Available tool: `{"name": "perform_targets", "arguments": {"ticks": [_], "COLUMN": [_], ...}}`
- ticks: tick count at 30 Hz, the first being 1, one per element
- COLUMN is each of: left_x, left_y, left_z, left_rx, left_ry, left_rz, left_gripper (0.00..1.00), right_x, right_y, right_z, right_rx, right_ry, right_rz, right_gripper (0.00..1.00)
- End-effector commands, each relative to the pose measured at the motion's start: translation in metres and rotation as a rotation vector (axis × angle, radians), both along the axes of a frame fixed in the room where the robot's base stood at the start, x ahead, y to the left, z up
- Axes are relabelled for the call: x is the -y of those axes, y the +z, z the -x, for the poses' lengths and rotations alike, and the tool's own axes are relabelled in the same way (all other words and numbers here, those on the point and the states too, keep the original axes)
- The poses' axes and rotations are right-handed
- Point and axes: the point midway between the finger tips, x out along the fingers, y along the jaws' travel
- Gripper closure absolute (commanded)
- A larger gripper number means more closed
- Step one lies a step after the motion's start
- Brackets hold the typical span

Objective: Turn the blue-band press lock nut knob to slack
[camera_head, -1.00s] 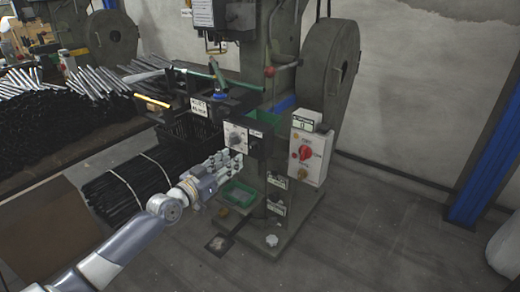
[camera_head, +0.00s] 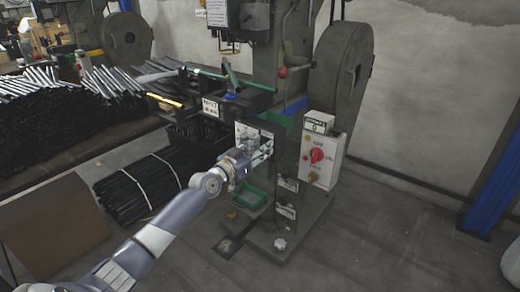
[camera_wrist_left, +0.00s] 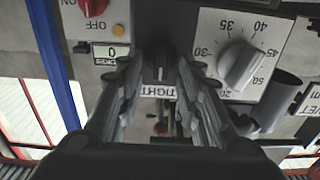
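The press (camera_head: 293,60) stands ahead, with a blue band (camera_head: 295,106) partly showing behind its front. My left gripper (camera_head: 264,146) is at the press's front panel and covers most of it in the head view. In the left wrist view a dark knob (camera_wrist_left: 160,66) with a pale pointer line sits between the fingertips of my left gripper (camera_wrist_left: 160,78). The fingers stand apart on both sides of it; contact cannot be told. An upside-down TIGHT label (camera_wrist_left: 158,91) is beside the knob. My right gripper is not in view.
A pale dial (camera_wrist_left: 240,64) with a number scale sits close to the right finger in the wrist view. A control box (camera_head: 320,152) with a red knob stands right of the panel. A green tray (camera_head: 250,195) is below. Bundled black rods (camera_head: 138,187) lie left.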

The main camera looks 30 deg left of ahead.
Motion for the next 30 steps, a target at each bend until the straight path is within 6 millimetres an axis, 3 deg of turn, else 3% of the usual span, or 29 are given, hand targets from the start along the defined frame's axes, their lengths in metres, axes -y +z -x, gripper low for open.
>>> {"name": "perform_targets", "arguments": {"ticks": [8, 12, 23, 30], "left_x": [0.0002, 0.0001, -0.0003, -0.0018], "left_y": [-0.0005, -0.0005, -0.0007, -0.0014], "left_z": [-0.0005, -0.0005, -0.0004, -0.0005], "left_rx": [-0.001, -0.001, -0.002, -0.01], "left_ry": [0.0, 0.0, 0.0, 0.0], "left_rz": [0.0, 0.0, 0.017, 0.119], "left_gripper": [0.69, 1.0, 1.0, 1.0], "right_x": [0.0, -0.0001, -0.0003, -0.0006], "right_y": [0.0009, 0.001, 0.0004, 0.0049], "right_z": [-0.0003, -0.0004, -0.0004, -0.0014], "right_rx": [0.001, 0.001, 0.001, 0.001], "right_ry": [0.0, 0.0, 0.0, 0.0], "right_rz": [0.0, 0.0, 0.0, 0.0], "right_gripper": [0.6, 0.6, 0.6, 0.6]}}
